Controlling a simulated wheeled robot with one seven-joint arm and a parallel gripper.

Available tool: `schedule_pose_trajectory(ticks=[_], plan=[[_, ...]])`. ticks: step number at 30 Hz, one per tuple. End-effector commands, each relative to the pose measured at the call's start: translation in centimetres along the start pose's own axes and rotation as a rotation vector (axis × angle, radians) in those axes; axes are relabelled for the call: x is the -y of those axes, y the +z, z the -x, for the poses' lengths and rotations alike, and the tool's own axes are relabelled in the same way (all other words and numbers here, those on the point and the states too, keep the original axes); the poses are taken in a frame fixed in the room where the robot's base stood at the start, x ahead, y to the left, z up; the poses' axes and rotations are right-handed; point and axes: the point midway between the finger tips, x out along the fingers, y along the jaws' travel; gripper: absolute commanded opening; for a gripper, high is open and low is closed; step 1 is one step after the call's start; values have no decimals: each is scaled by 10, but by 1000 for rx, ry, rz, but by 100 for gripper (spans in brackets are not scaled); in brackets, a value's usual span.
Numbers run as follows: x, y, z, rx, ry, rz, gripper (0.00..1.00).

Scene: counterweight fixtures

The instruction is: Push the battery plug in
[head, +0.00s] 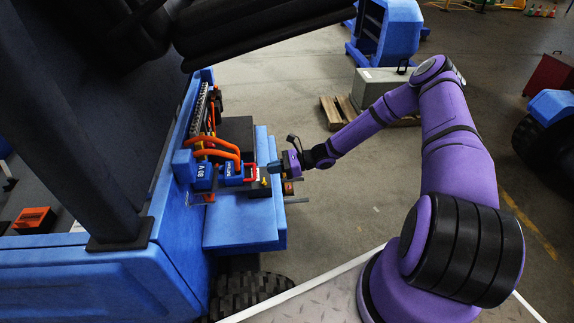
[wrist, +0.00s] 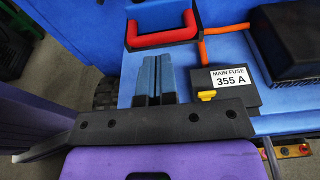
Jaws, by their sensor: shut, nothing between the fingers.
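The battery plug (head: 232,173) is a blue block on the blue truck's side ledge, with a red U-shaped handle (head: 251,172) on its right side. The red handle (wrist: 163,38) also shows in the wrist view, at the top centre. Left of the plug stands the blue block marked 80 V (head: 204,176); a narrow gap seems to show between them, but its depth is unclear. My gripper (head: 272,167) is shut and empty, just right of the handle. In the wrist view its fingertips (wrist: 155,58) point towards the handle and look slightly apart from it.
A black MAIN FUSE 355 A box (wrist: 232,86) with a yellow tab (wrist: 207,96) lies right of my fingers. A larger black box (wrist: 288,38) stands beyond it. Orange cables (head: 212,147) arch over the blocks. The floor right of the ledge (head: 240,232) is open.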

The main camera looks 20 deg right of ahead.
Motion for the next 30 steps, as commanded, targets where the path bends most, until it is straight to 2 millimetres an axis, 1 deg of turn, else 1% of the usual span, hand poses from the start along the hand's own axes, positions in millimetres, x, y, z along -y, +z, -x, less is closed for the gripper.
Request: schedule_pose_trajectory(ticks=[1,3,6,9,23,26,30], plan=[[0,0,-9,2,1,-1,0],[-1,0,-18,1,1,-1,0],[0,0,-28,1,2,0,0],[0,0,-34,0,1,-1,0],[0,0,-39,0,1,0,0],[0,3,-49,2,3,1,0],[-1,8,-75,1,4,1,0]])
